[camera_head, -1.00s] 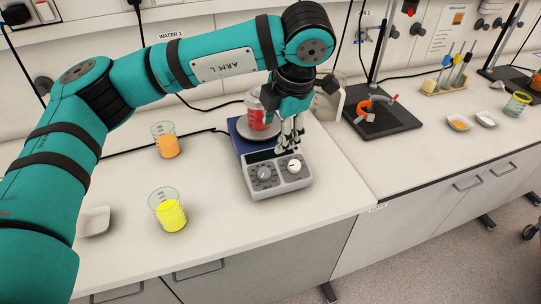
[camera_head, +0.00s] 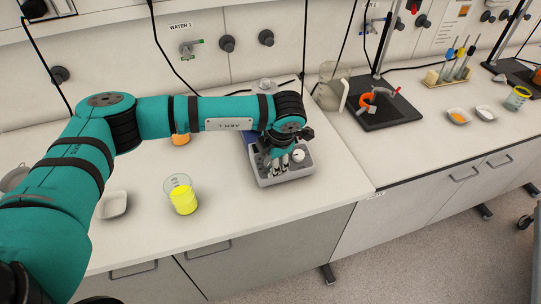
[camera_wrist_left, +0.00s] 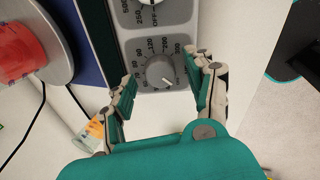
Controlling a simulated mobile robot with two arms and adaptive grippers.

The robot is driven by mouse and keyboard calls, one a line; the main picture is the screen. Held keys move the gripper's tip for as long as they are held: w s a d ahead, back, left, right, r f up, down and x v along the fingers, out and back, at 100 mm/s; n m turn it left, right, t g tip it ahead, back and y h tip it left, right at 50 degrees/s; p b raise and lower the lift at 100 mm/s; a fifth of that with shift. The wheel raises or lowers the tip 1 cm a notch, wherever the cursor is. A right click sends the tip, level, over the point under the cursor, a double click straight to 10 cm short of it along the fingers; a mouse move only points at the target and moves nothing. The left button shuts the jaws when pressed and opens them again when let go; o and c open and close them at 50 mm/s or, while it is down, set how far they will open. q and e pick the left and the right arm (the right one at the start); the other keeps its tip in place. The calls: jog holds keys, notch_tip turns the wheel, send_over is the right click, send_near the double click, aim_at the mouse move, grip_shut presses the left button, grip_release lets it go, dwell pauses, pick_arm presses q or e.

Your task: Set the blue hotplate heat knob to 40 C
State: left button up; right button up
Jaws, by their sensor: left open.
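The blue hotplate (camera_head: 250,140) stands on the bench, its grey control panel (camera_head: 266,178) at the front. The arm hides most of its top in the head view. In the left wrist view, a grey round knob (camera_wrist_left: 160,71) with a small white mark sits inside a printed number scale. A second, white knob (camera_wrist_left: 150,2) shows at that view's top edge, and in the head view (camera_head: 299,156). My left gripper (camera_wrist_left: 170,82) is open, its fingers on either side of the grey knob with visible gaps. It points down over the panel in the head view (camera_head: 284,165).
A beaker of yellow liquid (camera_head: 183,200) and a white dish (camera_head: 113,205) stand left of the hotplate. An orange beaker (camera_head: 180,139) is partly behind my arm. A red-filled vessel (camera_wrist_left: 20,50) stands on the heating plate (camera_wrist_left: 62,62). The bench front is clear.

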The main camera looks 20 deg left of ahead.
pick_arm(q)
jog(key=shift+f, duration=0.25)
grip_shut()
jog(key=shift+w+f+m+b, duration=0.1)
jog(key=shift+m+b, duration=0.2)
jog(key=shift+b, duration=0.35)
jog(key=m+b, duration=0.3)
jog(key=b, duration=0.1)
jog(key=shift+m+b, duration=1.2)
jog(key=shift+b, duration=0.15)
pick_arm(e)
notch_tip(320, 180, down, 8)
jog(key=s, duration=0.1)
pick_arm(q)
jog(key=shift+r, duration=0.2)
grip_release()
pick_arm(e)
jog(key=shift+d, duration=0.1)
